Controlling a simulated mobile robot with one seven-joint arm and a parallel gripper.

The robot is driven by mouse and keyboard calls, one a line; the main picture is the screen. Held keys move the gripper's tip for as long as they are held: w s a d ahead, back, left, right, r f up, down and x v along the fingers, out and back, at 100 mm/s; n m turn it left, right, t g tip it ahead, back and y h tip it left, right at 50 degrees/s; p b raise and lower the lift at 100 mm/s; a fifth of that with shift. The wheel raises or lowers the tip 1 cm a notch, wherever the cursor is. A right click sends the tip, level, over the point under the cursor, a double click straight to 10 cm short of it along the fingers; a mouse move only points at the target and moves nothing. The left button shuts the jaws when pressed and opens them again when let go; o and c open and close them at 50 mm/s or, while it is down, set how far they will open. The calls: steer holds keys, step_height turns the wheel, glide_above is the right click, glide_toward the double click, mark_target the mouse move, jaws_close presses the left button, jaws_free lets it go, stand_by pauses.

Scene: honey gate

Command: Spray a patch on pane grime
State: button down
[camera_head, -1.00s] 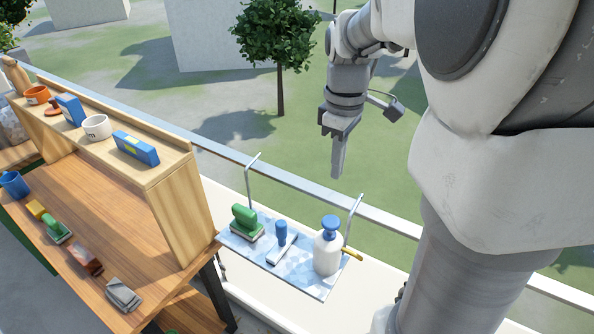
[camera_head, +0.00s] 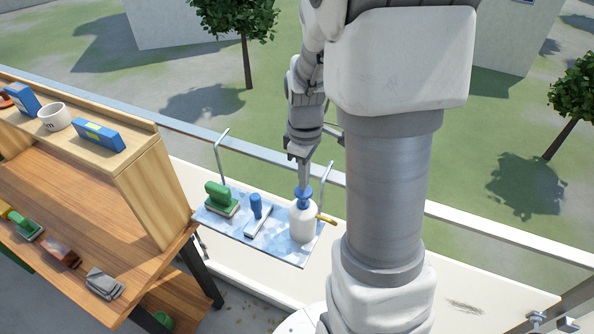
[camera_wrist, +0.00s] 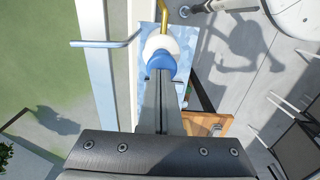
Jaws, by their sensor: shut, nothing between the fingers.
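The white spray bottle (camera_head: 302,222) with a blue top (camera_head: 303,196) stands upright at the right end of a blue patterned hanging tray (camera_head: 232,226). In the wrist view the bottle's blue top (camera_wrist: 161,62) lies just beyond the fingertips. My gripper (camera_head: 304,184) points down with its fingers together and empty, right at or just above the blue top; I cannot tell whether they touch. The closed fingers (camera_wrist: 160,78) also show in the wrist view. A dark grey smudge (camera_head: 465,307) marks the pale surface at lower right.
A green-handled brush (camera_head: 221,199) and a blue-handled squeegee (camera_head: 259,213) share the tray. A yellow stick (camera_head: 326,219) juts out beside the bottle. A metal rail (camera_head: 470,218) runs behind. A wooden shelf unit (camera_head: 150,195) with several items stands at left.

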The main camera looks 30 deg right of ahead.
steer(key=shift+f, duration=0.85)
steer(key=shift+f+b, duration=1.15)
steer(key=shift+f, duration=0.05)
steer(key=shift+s, duration=0.1)
steer(key=shift+a+r+p, duration=0.1)
steer(key=shift+r+p, duration=0.45)
step_height(320, 180, up, 13)
steer(key=p, duration=0.1)
steer(key=shift+r, duration=0.2)
